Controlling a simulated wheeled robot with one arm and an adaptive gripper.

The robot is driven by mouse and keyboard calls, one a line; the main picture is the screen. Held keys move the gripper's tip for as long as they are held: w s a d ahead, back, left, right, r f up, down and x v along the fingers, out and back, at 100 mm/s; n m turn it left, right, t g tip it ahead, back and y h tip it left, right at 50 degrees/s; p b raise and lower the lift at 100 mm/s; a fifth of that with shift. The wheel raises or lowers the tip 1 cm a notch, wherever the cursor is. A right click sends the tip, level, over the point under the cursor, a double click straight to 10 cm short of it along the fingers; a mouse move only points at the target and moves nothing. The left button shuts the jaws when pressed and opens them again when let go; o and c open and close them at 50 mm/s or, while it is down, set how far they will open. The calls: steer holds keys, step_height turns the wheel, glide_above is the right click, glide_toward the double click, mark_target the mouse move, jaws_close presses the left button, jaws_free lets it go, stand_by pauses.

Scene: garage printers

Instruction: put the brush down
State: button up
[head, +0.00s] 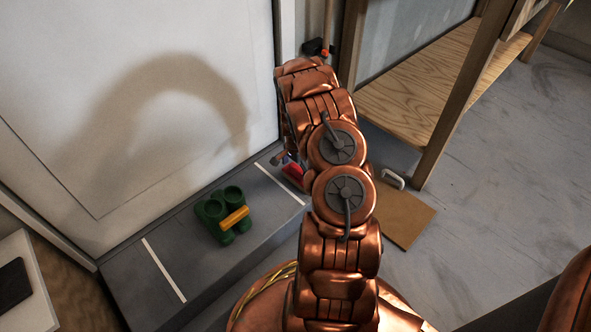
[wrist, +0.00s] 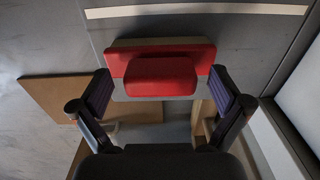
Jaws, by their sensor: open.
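The brush appears to be the red block (wrist: 160,70) with a raised red grip and a grey-beige strip along its far edge. It lies on or just above the grey step in the wrist view. In the head view only a small red part (head: 293,170) shows beside my arm. My gripper (wrist: 160,82) is open, with its dark purple fingers on either side of the red grip and visible gaps. The underside of the brush is hidden, so I cannot tell whether it fully rests on the step. My arm hides most of the gripper in the head view.
A green two-cup object with a yellow bar (head: 212,212) stands on the grey step (head: 140,295), between two white lines. A brown board (head: 405,225) lies on the floor right of my arm. A wooden shelf (head: 415,90) stands behind. A white panel (head: 200,160) borders the step.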

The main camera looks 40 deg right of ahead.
step_height(320, 180, up, 12)
steer(key=p, duration=0.4)
steer(key=s+a+r+n+g, duration=0.15)
steer(key=a+r+n, duration=0.25)
steer(key=a+r, duration=0.7)
steer(key=s+a+r+n+g, duration=0.1)
steer(key=s+a+r+n, duration=0.4)
steer(key=s+a+r, duration=0.35)
steer(key=s+a+r+n, duration=0.45)
steer(key=s+a, duration=0.45)
steer(key=a, duration=0.3)
steer(key=s+a+r+n, duration=0.1)
steer(key=s+a+n, duration=0.1)
steer(key=s, duration=0.4)
steer(key=s+a+r+n+g, duration=0.1)
steer(key=s+a+n, duration=0.2)
steer(key=s, duration=0.3)
steer(key=shift+s+a+r, duration=0.25)
steer(key=shift+s+r, duration=0.05)
steer(key=shift+r, duration=0.05)
